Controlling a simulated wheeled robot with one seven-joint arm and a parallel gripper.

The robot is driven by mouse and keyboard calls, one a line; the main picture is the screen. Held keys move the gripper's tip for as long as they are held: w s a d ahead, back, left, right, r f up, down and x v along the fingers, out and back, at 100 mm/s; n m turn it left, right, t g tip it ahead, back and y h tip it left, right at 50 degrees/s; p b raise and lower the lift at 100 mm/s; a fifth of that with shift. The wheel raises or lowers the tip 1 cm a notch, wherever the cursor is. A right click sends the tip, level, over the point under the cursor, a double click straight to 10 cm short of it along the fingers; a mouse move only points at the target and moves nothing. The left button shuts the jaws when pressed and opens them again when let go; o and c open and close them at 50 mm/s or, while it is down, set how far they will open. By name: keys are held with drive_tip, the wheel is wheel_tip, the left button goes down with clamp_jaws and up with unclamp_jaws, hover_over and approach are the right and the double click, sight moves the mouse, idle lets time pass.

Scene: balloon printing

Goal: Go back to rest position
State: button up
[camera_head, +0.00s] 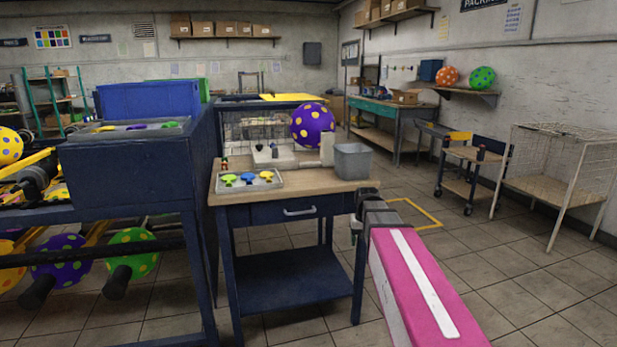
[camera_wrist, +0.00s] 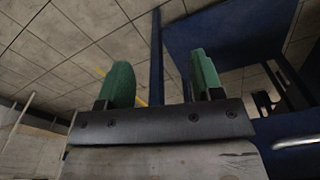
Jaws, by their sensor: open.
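My gripper (camera_wrist: 162,85) shows in the wrist view with its two green fingers apart and nothing between them. In the head view my pink arm reaches in from the lower right, and its dark end is beside the right edge of the small worktable (camera_head: 290,190). The fingers are mostly hidden there. In the wrist view the floor, a blue table leg and the table's lower shelf (camera_wrist: 225,40) lie beyond the fingers. A purple balloon with yellow dots (camera_head: 312,124) sits at the back of the worktable, apart from my gripper.
On the worktable are a tray (camera_head: 262,187) with several coloured deflated balloons and a grey bin (camera_head: 352,161). A blue machine frame (camera_head: 135,165) stands at the left. A cart (camera_head: 468,165) and a wire cage (camera_head: 560,175) stand at the right. The floor between is clear.

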drive_tip(key=s+f, duration=1.4)
drive_tip(key=s, duration=0.2)
drive_tip(key=shift+a+f+g, duration=0.3)
drive_tip(key=shift+f, duration=0.05)
